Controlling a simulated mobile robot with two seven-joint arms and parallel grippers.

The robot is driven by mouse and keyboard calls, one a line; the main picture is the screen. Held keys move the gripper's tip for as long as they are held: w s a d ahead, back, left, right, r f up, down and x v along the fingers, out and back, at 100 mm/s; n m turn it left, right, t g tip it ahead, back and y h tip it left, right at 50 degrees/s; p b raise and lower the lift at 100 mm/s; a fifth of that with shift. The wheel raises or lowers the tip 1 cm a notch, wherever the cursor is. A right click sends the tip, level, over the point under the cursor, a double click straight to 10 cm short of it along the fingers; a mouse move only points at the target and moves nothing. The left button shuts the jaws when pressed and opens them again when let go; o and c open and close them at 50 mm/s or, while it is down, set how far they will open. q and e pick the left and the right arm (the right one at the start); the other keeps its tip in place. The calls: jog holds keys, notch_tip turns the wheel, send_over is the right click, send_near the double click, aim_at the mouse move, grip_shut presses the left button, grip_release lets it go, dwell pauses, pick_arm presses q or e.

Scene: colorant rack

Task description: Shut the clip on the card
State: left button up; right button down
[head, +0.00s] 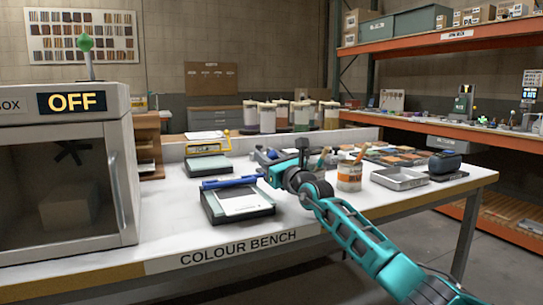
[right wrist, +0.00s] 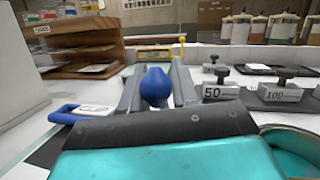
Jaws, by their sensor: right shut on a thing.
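A dark sample board (head: 240,213) lies near the front edge of the white bench, with a pale card (head: 240,199) on it. A blue clip bar (head: 228,183) crosses the board's far side. In the right wrist view the clip's blue rounded knob (right wrist: 155,86) sits between the two grey fingers of my right gripper (right wrist: 157,90), which is shut on it. In the head view my right gripper (head: 270,176) is at the bar's right end. Whether the bar presses on the card cannot be told. My left gripper is not in view.
A box marked OFF (head: 70,165) stands at the left. A second board with a yellow clip (head: 208,146) is behind. Weights marked 50 (right wrist: 218,92) and 100 (right wrist: 280,92), a labelled tin (head: 349,178) and a metal tray (head: 399,179) stand to the right.

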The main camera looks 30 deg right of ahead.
jog(key=shift+r, duration=0.15)
jog(key=c, duration=1.3)
grip_release()
jog(key=o, duration=0.4)
jog(key=shift+c, duration=0.2)
jog(key=shift+s+f+p, duration=0.3)
jog(key=shift+s, duration=0.3)
jog(key=p+v, duration=0.2)
jog(key=v, duration=0.9)
jog(key=shift+s+d, duration=0.15)
jog(key=shift+s, duration=0.2)
